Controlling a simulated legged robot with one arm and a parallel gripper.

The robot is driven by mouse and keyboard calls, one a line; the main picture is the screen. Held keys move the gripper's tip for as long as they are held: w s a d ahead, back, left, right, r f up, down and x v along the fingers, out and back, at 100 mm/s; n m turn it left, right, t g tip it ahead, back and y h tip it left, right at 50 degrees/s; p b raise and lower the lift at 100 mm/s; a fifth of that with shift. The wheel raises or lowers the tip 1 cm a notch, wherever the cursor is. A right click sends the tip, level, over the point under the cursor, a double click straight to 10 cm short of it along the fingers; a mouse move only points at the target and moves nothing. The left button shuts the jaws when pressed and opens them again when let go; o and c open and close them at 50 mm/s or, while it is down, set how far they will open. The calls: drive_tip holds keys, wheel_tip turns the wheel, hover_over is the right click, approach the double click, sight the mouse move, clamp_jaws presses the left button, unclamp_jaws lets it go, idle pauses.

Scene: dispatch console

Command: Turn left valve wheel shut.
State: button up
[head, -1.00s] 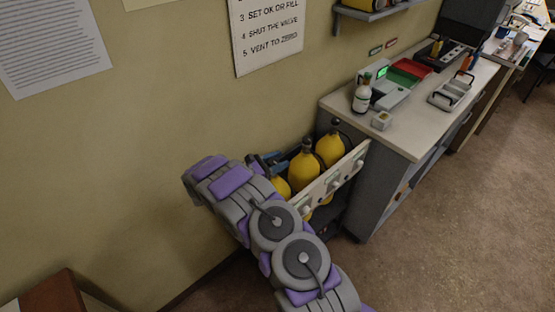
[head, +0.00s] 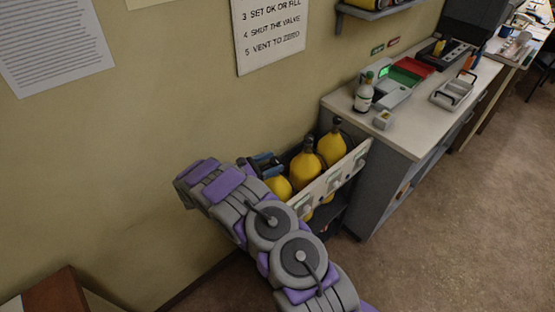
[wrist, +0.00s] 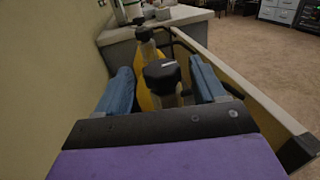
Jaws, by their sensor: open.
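Several yellow cylinders with dark valve tops stand in a rack against the wall. In the head view the left cylinder (head: 278,187) is partly covered by my arm, and its valve wheel cannot be made out there. In the wrist view a black valve wheel (wrist: 162,72) on the nearest cylinder shows between my two blue fingers, with a gap on each side. My gripper (wrist: 161,82) is open and holds nothing. It also shows in the head view (head: 262,164), at the left end of the rack. I cannot tell how far the wheel is turned.
The rack's pale front board (head: 330,180) runs along the cylinders' right side. A grey cabinet (head: 385,178) with a white top stands beyond, holding a bottle (head: 363,96) and trays. The wall is close on the left; the brown floor is clear at right.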

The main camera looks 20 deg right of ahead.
drive_tip(key=s+a+p, duration=0.1)
drive_tip(key=a, duration=1.3)
